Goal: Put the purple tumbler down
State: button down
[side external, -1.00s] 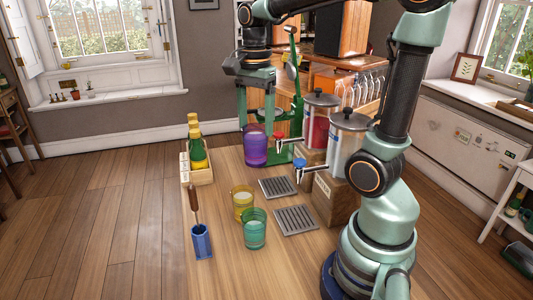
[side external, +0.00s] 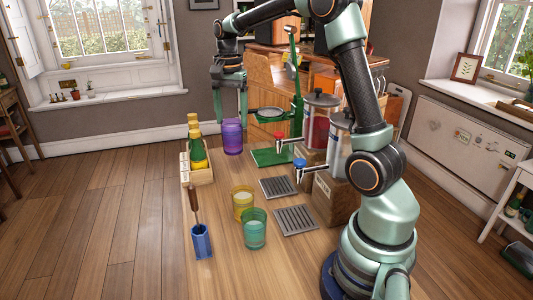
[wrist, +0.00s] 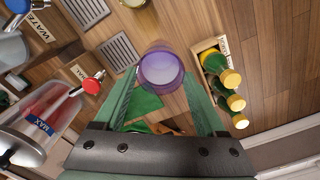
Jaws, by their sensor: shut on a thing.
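The purple tumbler (side external: 232,138) is upright near the far end of the wooden table, behind the bottle crate. My gripper (side external: 231,121) comes down over it from above and is shut on it, one finger on each side. In the wrist view the tumbler (wrist: 161,70) sits between the tips of my two green fingers, its round mouth facing the camera and its inside pale. I cannot tell whether its base touches the table.
A crate (side external: 201,178) of bottles stands just in front of the tumbler. To the right are a green stand (side external: 278,156) and two drink dispensers (side external: 318,125). A yellow tumbler (side external: 242,204), a teal tumbler (side external: 254,232) and a blue holder (side external: 201,243) stand nearer.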

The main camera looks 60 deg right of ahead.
notch_tip(320, 180, down, 14)
dwell(0.5)
jog(key=shift+f, duration=0.1)
grip_release()
